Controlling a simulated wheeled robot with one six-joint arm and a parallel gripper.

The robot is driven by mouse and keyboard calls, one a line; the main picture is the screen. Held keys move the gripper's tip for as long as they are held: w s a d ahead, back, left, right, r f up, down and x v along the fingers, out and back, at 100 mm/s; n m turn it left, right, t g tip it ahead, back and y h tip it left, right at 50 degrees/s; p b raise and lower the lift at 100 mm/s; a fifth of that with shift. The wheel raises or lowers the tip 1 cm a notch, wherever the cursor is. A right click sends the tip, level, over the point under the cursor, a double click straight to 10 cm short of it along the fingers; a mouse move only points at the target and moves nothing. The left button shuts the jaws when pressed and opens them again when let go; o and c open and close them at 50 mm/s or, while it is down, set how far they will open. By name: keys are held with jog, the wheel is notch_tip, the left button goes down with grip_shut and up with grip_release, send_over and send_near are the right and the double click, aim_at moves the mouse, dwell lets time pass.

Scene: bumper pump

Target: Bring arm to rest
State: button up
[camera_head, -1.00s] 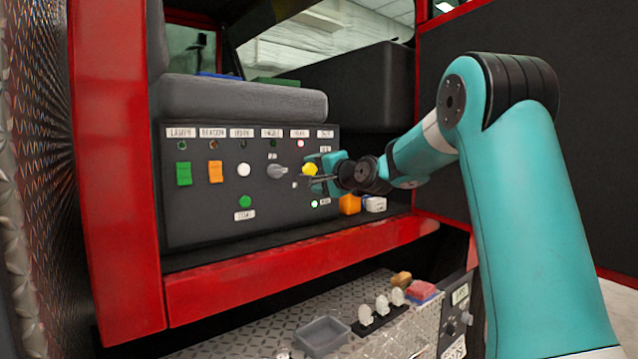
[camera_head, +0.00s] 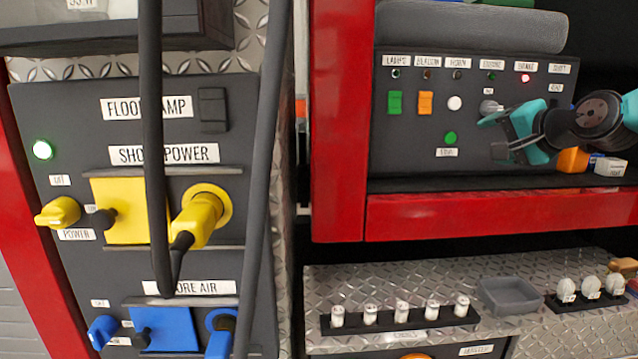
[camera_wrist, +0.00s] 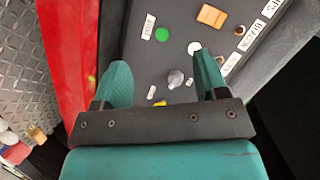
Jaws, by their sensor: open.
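My gripper (camera_head: 505,135) is teal with two fingers spread apart, in front of the right part of the dark control panel (camera_head: 420,158). Nothing shows between its fingers. In the wrist view, my gripper (camera_wrist: 160,85) faces the panel, and a grey rotary knob (camera_wrist: 175,78) shows beyond the gap between the fingers. The panel has a green switch (camera_head: 395,103), an orange switch (camera_head: 425,103), a white button (camera_head: 454,103) and a green button (camera_head: 450,138). A red light (camera_head: 525,78) glows under one label. My arm hides part of the panel's right side.
Left is a panel with yellow shore power (camera_head: 125,210) and blue shore air (camera_head: 165,328) fittings, with dark hoses (camera_head: 152,130) hanging in front. A red frame (camera_head: 340,130) edges the cab. Below are a grey tray (camera_head: 508,296) and a rack (camera_head: 400,322) of several small white pieces.

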jog(key=s+a+f+n+g+y, duration=0.2)
jog(key=s+a+f+n+g, duration=0.25)
jog(key=s+a, duration=0.55)
jog(key=s+a+f+n+g, duration=0.3)
jog(key=s+n, duration=0.1)
jog(key=s, duration=0.4)
jog(key=s+a+f+n+g+h, duration=0.1)
jog(key=s+a+f+n+g, duration=0.2)
jog(key=s, duration=0.5)
jog(key=s+a+f+n+g, duration=0.3)
jog(key=s+a+f+n, duration=0.1)
jog(key=s, duration=0.4)
jog(key=shift+s+n, duration=0.4)
jog(key=shift+n, duration=0.35)
jog(key=shift+a, duration=0.1)
